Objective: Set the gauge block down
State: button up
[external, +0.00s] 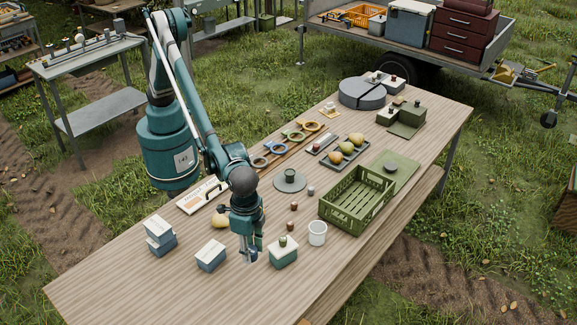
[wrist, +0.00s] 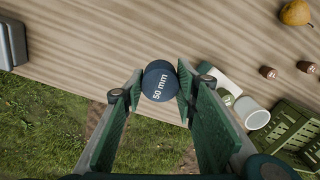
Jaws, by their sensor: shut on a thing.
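The gauge block (wrist: 159,82) is a dark blue round piece marked "50 mm" in the wrist view. My gripper (wrist: 160,90) is shut on it, with one green finger on each side. In the external view my gripper (external: 250,252) points down over the near part of the wooden table (external: 125,283). The gauge block is small and partly hidden by the fingers there. I cannot tell whether its underside touches the table.
A green-and-white box (external: 284,257) with a knob stands close right of my gripper, then a white cup (external: 317,238) and a green crate (external: 345,217). Grey-blue boxes (external: 210,261) stand left. A pear (external: 220,221) lies behind. The table's near left end is clear.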

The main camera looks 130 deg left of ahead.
jog(key=d, duration=0.3)
send_over(247, 287)
jog(key=shift+m, duration=0.3)
jog(key=shift+d+f, duration=0.1)
jog(key=shift+f, duration=2.4)
jog(key=shift+f, duration=0.15)
jog(key=shift+f+b, duration=0.3)
jog(key=shift+f, duration=2.7)
jog(key=shift+f, duration=1.85)
jog(key=shift+f+b, duration=0.2)
jog(key=shift+b, duration=0.15)
jog(key=o, duration=0.9)
